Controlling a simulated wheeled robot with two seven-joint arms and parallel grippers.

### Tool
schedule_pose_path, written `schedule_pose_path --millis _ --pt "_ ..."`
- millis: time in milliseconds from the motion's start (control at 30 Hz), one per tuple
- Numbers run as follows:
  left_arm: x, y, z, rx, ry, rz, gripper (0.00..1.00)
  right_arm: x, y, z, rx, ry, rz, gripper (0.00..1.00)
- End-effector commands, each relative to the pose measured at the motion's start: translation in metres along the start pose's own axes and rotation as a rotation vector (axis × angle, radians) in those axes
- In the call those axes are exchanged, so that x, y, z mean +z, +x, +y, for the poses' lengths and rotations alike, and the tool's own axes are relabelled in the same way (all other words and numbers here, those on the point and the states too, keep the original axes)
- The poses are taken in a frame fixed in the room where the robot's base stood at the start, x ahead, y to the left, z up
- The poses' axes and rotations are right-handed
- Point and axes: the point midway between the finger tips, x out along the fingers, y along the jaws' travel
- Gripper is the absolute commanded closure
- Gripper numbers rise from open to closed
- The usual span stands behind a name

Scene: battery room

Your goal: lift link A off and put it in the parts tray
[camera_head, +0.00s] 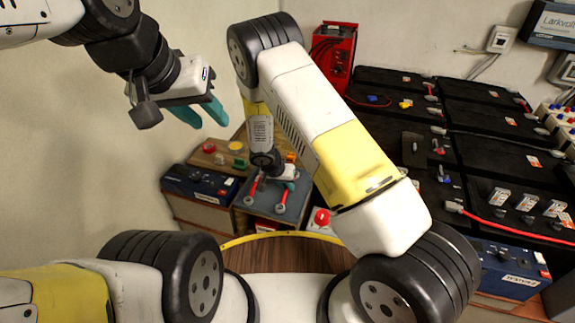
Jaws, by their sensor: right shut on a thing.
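My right gripper (281,181) is low in the middle of the head view, over a grey tray (262,208). It is shut on a red link with pale round ends (282,198), which I take to be link A; no letter can be read. The gripper hides part of it, and I cannot tell whether it touches the tray. Another red link (254,189) is in the tray, left of the gripper. My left gripper (201,113) is high at the left, with its teal fingers apart and empty, away from the tray.
A dark blue battery (200,184) stands left of the tray. Small coloured parts (236,146) lie on a wooden surface behind. Black battery blocks (485,125) with red cables fill the right. A red case (332,55) stands at the back. My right arm crosses the middle.

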Motion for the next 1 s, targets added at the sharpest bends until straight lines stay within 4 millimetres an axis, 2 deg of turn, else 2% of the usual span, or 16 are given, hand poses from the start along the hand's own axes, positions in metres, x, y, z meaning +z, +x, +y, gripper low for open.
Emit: schedule_pose_path --millis 300,333,433,667,767,1000 --pt "0.0000 0.0000 0.0000 0.000 0.000 0.000 0.64 0.0003 0.0013 -0.0001 0.001 0.000 0.001 1.00" --pt "0.0000 0.0000 0.0000 0.000 0.000 0.000 0.64 0.0003 0.0013 -0.0001 0.001 0.000 0.001 0.81" --pt "0.0000 0.0000 0.0000 0.000 0.000 0.000 0.64 0.0003 0.0013 -0.0001 0.001 0.000 0.001 0.61" --pt "0.0000 0.0000 0.0000 0.000 0.000 0.000 0.64 0.0004 0.0014 0.0000 0.001 -0.001 0.001 0.61" --pt "0.0000 0.0000 0.0000 0.000 0.000 0.000 0.64 0.0007 0.0015 0.0001 0.001 -0.001 0.000 0.43" --pt "0.0000 0.0000 0.0000 0.000 0.000 0.000 0.64 0.0007 0.0015 0.0001 0.001 -0.001 0.000 0.43"
